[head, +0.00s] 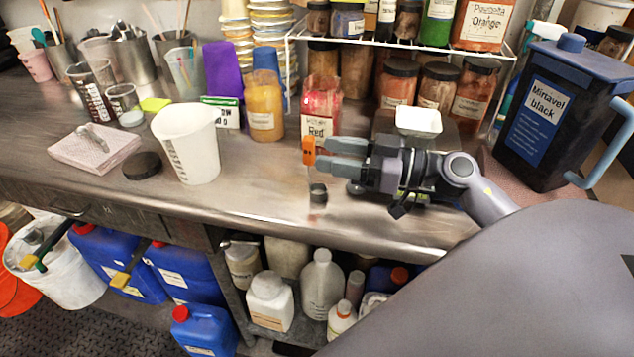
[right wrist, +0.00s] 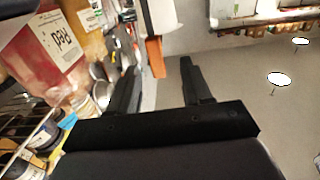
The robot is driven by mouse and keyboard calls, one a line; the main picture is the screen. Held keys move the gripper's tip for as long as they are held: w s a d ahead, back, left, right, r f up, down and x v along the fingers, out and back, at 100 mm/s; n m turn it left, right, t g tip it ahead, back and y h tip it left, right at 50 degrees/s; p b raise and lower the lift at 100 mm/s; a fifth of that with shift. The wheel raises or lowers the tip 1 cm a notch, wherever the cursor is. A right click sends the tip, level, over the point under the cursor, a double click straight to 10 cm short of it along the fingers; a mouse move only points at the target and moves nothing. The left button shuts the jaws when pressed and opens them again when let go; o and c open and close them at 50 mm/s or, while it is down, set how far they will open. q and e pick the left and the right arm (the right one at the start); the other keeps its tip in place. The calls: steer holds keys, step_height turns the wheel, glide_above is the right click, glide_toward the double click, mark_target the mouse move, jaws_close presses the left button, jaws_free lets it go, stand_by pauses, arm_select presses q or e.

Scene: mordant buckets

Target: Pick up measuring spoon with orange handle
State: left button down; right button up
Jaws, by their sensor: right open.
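An orange handle (head: 308,151) shows just beyond my right gripper's fingertips, above the bench front. I take it for the measuring spoon's handle; its bowl is not clear. In the right wrist view the orange piece (right wrist: 155,57) lies ahead of the fingers, nearer the left one. My right gripper (head: 324,153) reaches in from the right and is open; whether a finger touches the handle I cannot tell. A small dark piece (head: 318,193) is below the handle; whether it belongs to the spoon is unclear. My left gripper is not in view.
A white measuring beaker (head: 188,146) stands left, with a red-labelled jar (head: 320,108) behind the handle. A white weighing dish (head: 418,121) sits behind my gripper. A black jug (head: 546,120) stands right. The bench edge runs along the front; its front strip is mostly clear.

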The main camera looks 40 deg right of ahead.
mark_target(314, 152)
steer(key=shift+f+x, duration=0.1)
steer(key=shift+x, duration=1.4)
steer(key=shift+f+x, duration=0.15)
steer(key=shift+x, duration=1.35)
steer(key=shift+w+d, duration=0.15)
jaws_close()
